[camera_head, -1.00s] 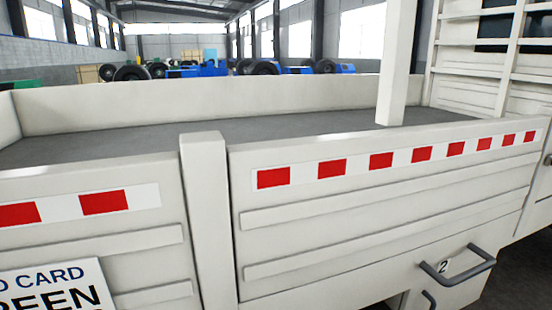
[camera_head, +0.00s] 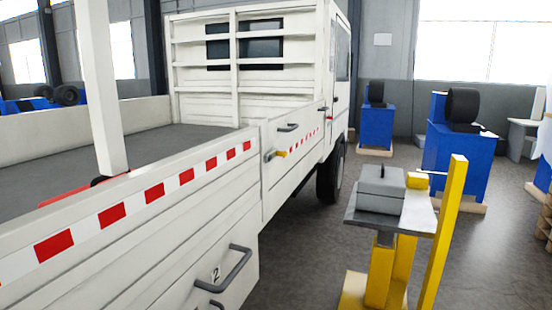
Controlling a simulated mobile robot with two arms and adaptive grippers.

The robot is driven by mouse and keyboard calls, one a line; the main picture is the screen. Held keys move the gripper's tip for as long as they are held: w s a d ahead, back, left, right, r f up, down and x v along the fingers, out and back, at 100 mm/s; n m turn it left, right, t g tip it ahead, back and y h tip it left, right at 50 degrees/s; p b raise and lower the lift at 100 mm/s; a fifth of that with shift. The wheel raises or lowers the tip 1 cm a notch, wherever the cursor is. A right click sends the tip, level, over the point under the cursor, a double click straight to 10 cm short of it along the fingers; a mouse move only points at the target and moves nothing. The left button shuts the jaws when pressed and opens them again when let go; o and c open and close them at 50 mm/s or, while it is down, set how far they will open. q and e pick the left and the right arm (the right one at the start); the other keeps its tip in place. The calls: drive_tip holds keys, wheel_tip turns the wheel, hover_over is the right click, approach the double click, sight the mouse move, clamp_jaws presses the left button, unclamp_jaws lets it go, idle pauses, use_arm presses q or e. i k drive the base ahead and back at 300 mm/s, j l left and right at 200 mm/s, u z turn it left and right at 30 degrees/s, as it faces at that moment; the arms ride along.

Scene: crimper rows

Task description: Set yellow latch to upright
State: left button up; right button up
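A small yellow latch (camera_head: 279,154) sits on the side of the white truck (camera_head: 240,178), near the rear end of the panel behind the cab. It appears to lie roughly sideways rather than upright, but it is too small to tell its exact angle. A dark handle (camera_head: 288,127) is just above it. Neither of my grippers is in the head view.
A grey box (camera_head: 381,188) rests on a table with yellow legs (camera_head: 378,270), right of the truck. A yellow post (camera_head: 446,230) stands beside it. Blue machines (camera_head: 457,150) stand farther back. Grey floor between truck and table is clear.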

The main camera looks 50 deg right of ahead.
sight(268, 158)
drive_tip(key=z, duration=1.45)
drive_tip(key=i+l, duration=1.7)
drive_tip(key=i, duration=0.15)
drive_tip(key=l+z, duration=0.05)
drive_tip(key=l, duration=0.05)
